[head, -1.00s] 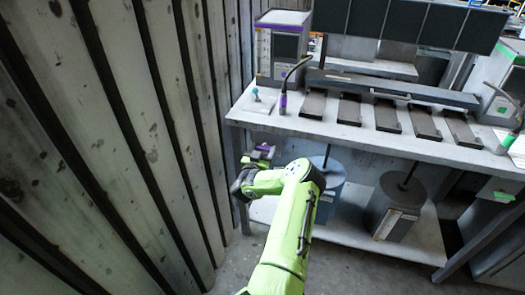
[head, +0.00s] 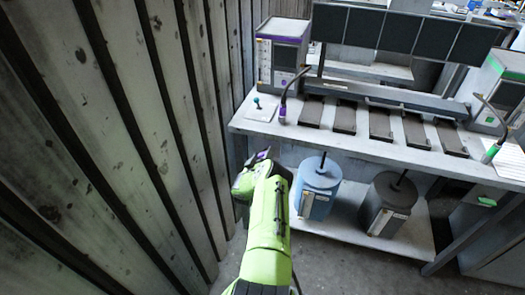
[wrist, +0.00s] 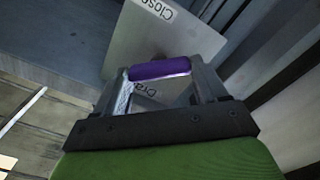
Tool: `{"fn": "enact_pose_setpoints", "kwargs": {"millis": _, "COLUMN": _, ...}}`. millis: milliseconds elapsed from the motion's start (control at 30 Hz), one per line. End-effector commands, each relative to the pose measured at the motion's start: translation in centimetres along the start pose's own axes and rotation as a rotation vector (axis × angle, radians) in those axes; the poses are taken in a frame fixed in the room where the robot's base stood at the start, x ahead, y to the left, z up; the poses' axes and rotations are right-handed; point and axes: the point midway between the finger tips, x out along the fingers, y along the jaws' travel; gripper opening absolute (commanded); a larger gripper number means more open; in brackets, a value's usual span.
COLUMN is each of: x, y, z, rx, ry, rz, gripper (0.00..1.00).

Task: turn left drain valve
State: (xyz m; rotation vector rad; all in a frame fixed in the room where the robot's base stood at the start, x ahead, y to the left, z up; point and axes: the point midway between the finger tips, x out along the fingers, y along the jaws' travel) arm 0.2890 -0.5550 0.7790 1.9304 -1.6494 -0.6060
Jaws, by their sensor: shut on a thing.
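The left drain valve shows a purple handle (wrist: 160,69) in the wrist view. Behind it is a light metal plate (wrist: 195,38) with a "Close" label at its top and another label partly hidden, reading roughly "Dra". My gripper (wrist: 162,80) is shut on the purple handle, with one finger at each end of it. In the head view, my gripper (head: 257,157) is at the left end of the workbench, just below its top, beside the wall. A bit of purple shows there; my arm hides most of the valve.
The corrugated metal wall (head: 130,140) stands close on the left. The workbench (head: 330,137) carries several dark trays and a purple-trimmed box (head: 282,52). A blue canister (head: 318,186) and a dark canister (head: 388,202) stand on its lower shelf, right of my arm.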

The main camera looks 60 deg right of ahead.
Motion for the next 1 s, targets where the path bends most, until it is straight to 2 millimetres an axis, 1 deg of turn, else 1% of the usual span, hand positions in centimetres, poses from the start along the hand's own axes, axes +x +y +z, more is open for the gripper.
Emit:
{"fn": "enact_pose_setpoints", "kwargs": {"millis": 200, "x": -0.08, "y": -0.14, "z": -0.05, "rx": -0.21, "ry": -0.001, "rz": -0.003, "gripper": 0.42}}
{"fn": "enact_pose_setpoints", "kwargs": {"millis": 500, "x": -0.06, "y": -0.34, "z": 0.1, "rx": -0.464, "ry": 0.0, "rz": -0.002, "gripper": 0.42}}
{"fn": "enact_pose_setpoints", "kwargs": {"millis": 700, "x": -0.04, "y": -0.38, "z": 0.22, "rx": -0.586, "ry": -0.001, "rz": -0.001, "gripper": 0.42}}
{"fn": "enact_pose_setpoints", "kwargs": {"millis": 1000, "x": -0.03, "y": -0.37, "z": 0.29, "rx": -0.68, "ry": -0.003, "rz": -0.001, "gripper": 0.42}}
